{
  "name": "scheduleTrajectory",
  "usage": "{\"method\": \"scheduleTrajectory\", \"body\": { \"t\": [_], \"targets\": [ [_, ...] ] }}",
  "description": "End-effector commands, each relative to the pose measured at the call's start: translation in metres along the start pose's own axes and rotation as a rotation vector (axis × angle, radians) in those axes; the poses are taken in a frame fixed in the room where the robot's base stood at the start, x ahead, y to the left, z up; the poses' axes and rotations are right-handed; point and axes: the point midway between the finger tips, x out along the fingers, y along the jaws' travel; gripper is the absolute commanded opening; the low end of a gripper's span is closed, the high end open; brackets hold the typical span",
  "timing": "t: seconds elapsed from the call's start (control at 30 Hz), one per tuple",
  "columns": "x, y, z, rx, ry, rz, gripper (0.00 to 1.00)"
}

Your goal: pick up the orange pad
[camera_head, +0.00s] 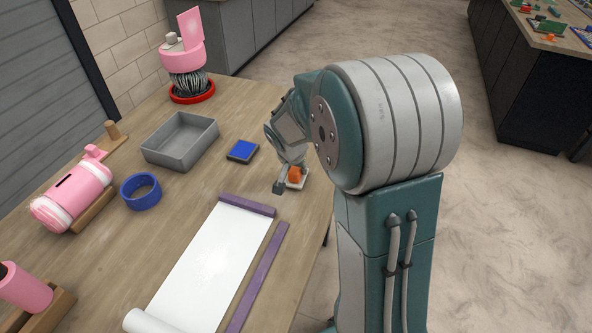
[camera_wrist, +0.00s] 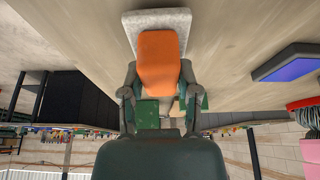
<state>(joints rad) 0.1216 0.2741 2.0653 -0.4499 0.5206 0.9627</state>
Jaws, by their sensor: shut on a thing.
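The orange pad (camera_head: 295,174) is near the right edge of the wooden table, on a pale grey slab (camera_head: 300,183). In the wrist view the orange pad (camera_wrist: 158,58) sits between the two fingers of my gripper (camera_wrist: 158,76), with the pale slab (camera_wrist: 140,20) beyond it. My gripper (camera_head: 285,180) is shut on the orange pad, low over the table. Its fingers partly hide the pad in the head view. I cannot tell whether the slab touches the table.
A blue pad in a dark frame (camera_head: 242,150) lies just left of my gripper. A white sheet (camera_head: 215,255) and purple strips (camera_head: 260,275) lie in front.

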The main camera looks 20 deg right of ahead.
Motion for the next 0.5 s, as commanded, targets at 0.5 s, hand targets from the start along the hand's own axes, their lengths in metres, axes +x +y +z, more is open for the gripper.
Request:
{"method": "scheduleTrajectory", "body": {
  "t": [0.5],
  "targets": [
    [-0.091, 0.02, 0.009, 0.002, 0.008, -0.005, 0.0]
  ]
}}
